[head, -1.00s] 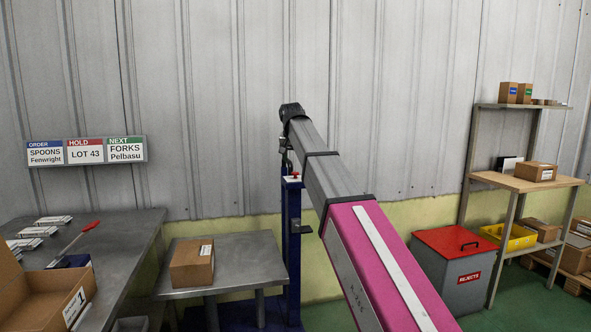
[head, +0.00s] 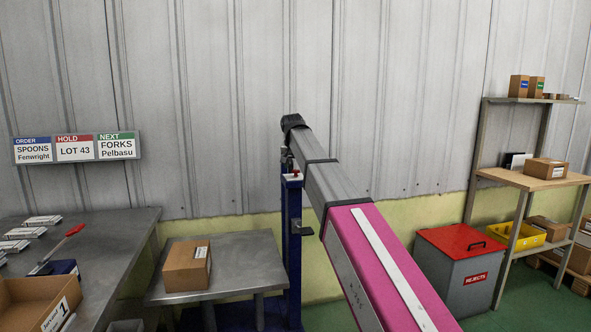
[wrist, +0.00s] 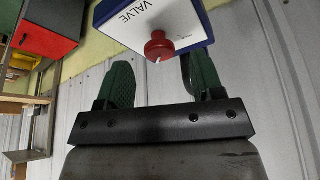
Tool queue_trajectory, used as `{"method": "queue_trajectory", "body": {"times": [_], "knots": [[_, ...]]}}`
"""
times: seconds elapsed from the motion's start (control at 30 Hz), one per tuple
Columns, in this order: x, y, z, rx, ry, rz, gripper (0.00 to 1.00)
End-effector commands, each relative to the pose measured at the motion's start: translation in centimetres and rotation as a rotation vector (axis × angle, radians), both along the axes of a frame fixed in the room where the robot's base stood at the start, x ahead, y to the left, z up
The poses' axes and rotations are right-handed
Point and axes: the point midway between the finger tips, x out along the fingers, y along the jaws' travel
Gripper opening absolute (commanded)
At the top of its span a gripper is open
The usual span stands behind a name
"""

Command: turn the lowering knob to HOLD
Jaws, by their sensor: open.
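The lowering knob is a small red knob (wrist: 158,46) on a white panel marked VALVE (wrist: 125,22), set in a blue-edged box. In the head view the red knob (head: 295,171) shows tiny on top of the blue post (head: 293,240). A pale pointer mark shows on the knob's near side. The HOLD label cannot be read here. My gripper (wrist: 160,62) is open, its two green fingers apart. The knob shows between and just beyond the fingertips, and no contact is visible. In the head view my arm hides most of the gripper.
A steel table (head: 235,265) with a carton (head: 187,266) stands left of the post. A packing bench (head: 125,235) is farther left. A grey rejects bin with a red lid (head: 460,240) and a shelf unit (head: 520,178) stand right. The corrugated wall (head: 420,90) is behind.

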Motion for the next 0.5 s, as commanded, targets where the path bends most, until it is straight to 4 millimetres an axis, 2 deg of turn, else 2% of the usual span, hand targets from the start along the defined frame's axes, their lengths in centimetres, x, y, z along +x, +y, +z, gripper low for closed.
{"method": "queue_trajectory", "body": {"times": [0.2,0.5], "knots": [[0.8,-0.1,-1.8,0.0,0.0,0.0,0.61],[0.9,-0.1,-2.2,0.0,-0.001,0.0,0.61]]}}
